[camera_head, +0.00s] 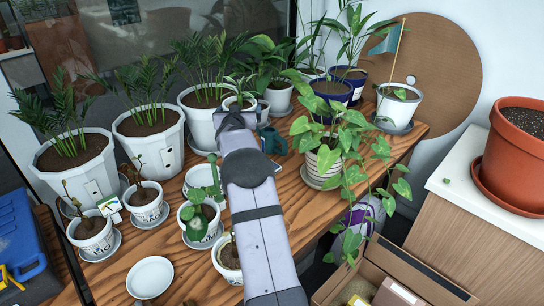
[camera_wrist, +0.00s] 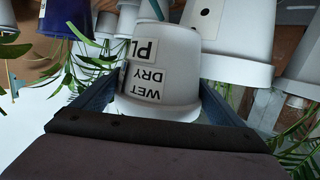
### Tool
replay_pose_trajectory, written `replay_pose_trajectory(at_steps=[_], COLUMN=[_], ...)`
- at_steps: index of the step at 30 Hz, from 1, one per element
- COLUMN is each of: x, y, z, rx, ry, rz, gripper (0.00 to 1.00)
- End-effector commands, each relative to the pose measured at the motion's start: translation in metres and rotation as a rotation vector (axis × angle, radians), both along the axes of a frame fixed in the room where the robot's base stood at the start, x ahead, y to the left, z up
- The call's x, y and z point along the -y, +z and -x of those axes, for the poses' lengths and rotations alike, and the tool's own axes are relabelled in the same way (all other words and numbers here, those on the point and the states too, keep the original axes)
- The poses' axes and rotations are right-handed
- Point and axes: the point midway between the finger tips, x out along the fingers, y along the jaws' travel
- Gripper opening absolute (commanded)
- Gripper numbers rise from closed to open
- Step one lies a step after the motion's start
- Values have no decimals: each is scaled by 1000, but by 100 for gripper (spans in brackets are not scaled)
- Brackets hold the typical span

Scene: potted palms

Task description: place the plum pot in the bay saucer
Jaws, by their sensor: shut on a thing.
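My gripper (camera_wrist: 152,92) is shut on a white pot (camera_wrist: 175,62) whose label reads "PL", "WET" and "DRY"; this looks like the plum pot. It appears inverted in the wrist view, with one finger on each side. In the head view the held pot (camera_head: 240,103), with a small leafy plant, is at the far end of my arm, among the larger pots. I cannot tell whether it is lifted clear. No saucer name is readable, so I cannot tell which is bay.
Several small labelled pots (camera_head: 92,235) stand on saucers at the front left. Large palm pots (camera_head: 148,140) line the back. A trailing plant in a ribbed pot (camera_head: 323,163) and a white pot with a flag (camera_head: 398,103) stand at right. A phone (camera_head: 274,167) lies beside my arm.

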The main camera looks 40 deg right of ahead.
Motion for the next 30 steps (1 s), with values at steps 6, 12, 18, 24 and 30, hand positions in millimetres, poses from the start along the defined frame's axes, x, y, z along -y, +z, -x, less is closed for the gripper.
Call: replay_pose_trajectory(at_steps=[6,12,18,24,30], x=[11,19,21,21,21], y=[-22,-52,-60,-76,-106], z=[12,14,15,15,15], rx=[1,3,6,2,2], ry=[10,-3,-7,-8,-8], rz=[3,1,4,1,2], gripper=[66,66,66,66,66])
